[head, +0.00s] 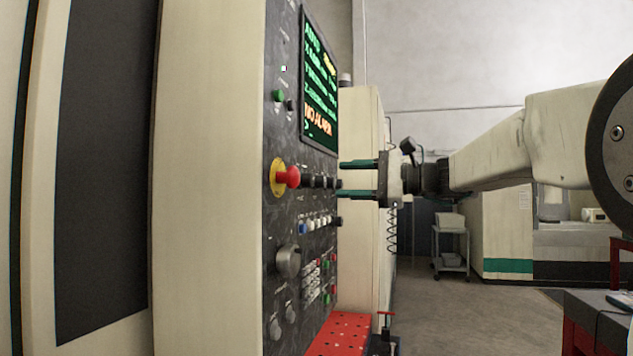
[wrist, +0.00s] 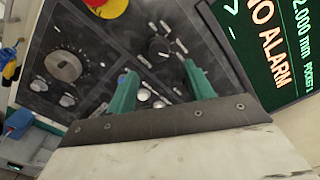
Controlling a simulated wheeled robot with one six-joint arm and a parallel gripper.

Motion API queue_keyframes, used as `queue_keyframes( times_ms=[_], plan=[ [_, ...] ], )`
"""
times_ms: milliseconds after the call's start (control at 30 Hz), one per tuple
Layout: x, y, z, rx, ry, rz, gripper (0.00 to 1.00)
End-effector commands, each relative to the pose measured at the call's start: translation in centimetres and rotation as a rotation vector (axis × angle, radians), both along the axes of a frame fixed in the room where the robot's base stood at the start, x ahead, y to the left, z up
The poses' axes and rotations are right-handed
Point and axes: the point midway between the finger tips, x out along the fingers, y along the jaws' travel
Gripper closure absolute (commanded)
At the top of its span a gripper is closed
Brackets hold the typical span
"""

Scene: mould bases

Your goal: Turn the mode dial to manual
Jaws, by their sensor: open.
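The dark control panel (head: 300,215) stands upright in the head view. A black knob (wrist: 158,48) with marks around it shows in the wrist view, beyond and roughly between the fingertips; it looks like the mode dial, but its labels and pointer are too small to read. In the head view, several black knobs (head: 308,181) sit in a row right of the red stop button. My gripper (head: 342,179) is open and empty, its two green fingers pointing at the panel near the right end of that row. The fingers also show in the wrist view (wrist: 160,73).
The red emergency stop (head: 290,177) sticks out on its yellow ring. A green-text screen (head: 319,85) reads NO ALARM. A large grey dial (head: 289,261) and small buttons (head: 318,224) lie below. A red perforated shelf (head: 340,335) juts out underneath. A cart (head: 450,245) stands behind.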

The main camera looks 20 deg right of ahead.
Motion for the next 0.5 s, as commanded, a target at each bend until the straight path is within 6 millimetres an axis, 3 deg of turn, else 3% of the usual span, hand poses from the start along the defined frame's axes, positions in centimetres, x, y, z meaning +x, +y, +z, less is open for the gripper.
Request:
queue_keyframes(
  times_ms=[300,500],
  plan=[
    [2.8,4.2,0.0,-0.002,0.000,0.005,0.47],
    [3.9,5.7,0.0,-0.003,0.000,0.002,0.47]
  ],
)
